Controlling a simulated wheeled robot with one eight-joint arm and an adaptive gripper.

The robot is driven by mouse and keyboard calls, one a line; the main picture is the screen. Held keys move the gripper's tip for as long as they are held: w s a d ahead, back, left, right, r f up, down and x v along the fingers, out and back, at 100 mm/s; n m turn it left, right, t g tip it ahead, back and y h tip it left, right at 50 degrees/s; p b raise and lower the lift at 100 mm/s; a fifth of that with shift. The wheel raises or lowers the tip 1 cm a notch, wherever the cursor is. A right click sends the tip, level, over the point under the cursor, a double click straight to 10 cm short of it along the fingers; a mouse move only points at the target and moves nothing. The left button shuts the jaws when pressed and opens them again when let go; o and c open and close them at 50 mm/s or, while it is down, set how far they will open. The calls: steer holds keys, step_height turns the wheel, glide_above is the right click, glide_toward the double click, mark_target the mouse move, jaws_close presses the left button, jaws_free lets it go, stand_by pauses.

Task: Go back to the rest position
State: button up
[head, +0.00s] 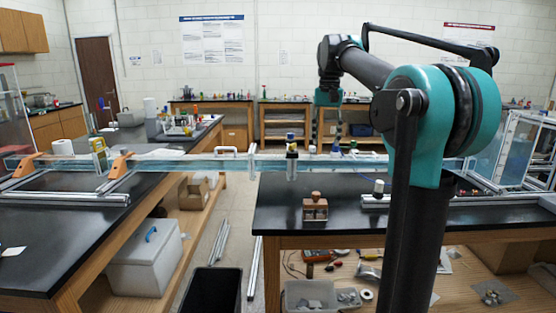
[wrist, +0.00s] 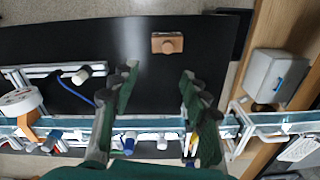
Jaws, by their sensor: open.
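My gripper (wrist: 159,72) shows in the wrist view with its two fingers spread wide, open, with nothing between them. In the head view my arm reaches from the right toward the back, and its teal wrist part hangs above the long clear channel; the fingers are too small there to make out well. A brown block with a round knob (wrist: 168,43) lies on the black bench top beyond the fingertips, apart from them. The same block stands near the bench's front edge in the head view (head: 315,208).
The long clear channel (head: 220,163) bridges the gap between two black benches. A gauge with a yellow and dark top (head: 291,145) stands on it. A white cooler (head: 145,260) sits on the left lower shelf, and a black bin (head: 212,291) stands on the floor. Black bench top around the block is clear.

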steer(key=s+d+f+n+t, duration=0.1)
steer(key=s+f, duration=0.3)
steer(key=f, duration=0.6)
steer(key=s+d+f+t, duration=0.1)
steer(key=s+f, duration=0.3)
steer(key=f, duration=0.6)
steer(key=s+d+f+n+t, duration=0.1)
steer(key=s+f+t, duration=0.1)
steer(key=s+f, duration=1.6)
steer(key=shift+d+f+n, duration=0.3)
steer(key=shift+f+n, duration=0.1)
steer(key=shift+f, duration=0.05)
